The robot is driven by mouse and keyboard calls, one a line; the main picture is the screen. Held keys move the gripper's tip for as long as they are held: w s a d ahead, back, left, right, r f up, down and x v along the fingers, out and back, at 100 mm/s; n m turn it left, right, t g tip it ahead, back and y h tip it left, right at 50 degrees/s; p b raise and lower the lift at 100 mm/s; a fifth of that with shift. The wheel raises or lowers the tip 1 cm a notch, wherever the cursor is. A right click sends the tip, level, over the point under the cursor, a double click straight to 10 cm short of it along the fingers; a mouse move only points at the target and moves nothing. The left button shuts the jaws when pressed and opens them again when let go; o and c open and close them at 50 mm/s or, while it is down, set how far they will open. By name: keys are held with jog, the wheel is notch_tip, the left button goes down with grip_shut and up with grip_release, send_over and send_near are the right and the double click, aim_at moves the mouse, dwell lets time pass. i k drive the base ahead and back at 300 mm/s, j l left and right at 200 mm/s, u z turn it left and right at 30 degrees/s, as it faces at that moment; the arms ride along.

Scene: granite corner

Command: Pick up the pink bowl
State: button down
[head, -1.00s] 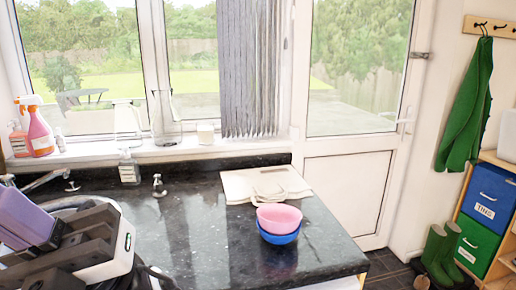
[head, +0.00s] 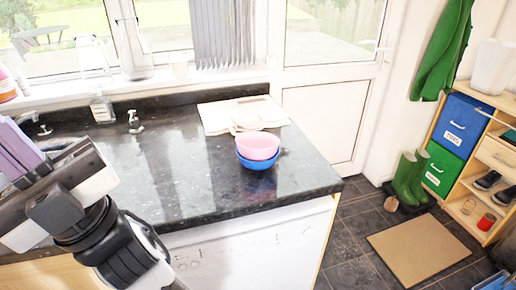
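The pink bowl (head: 257,144) sits nested in a blue bowl (head: 258,163) on the dark granite worktop (head: 188,182), near its right end. Both bowls stand upright. My arm is at the left of the head view, well apart from the bowls. Part of the arm's end shows there over the sink side, but I cannot make out the fingertips or whether they are open.
The worktop left of the bowls is clear. Green boots (head: 409,177), a brown mat (head: 418,246) and a shelf unit (head: 498,157) are at the right.

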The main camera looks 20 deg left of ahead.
aim_at(254, 146)
jog(key=i+j+u, duration=0.4)
jog(key=i+j, duration=0.4)
jog(key=i, duration=0.05)
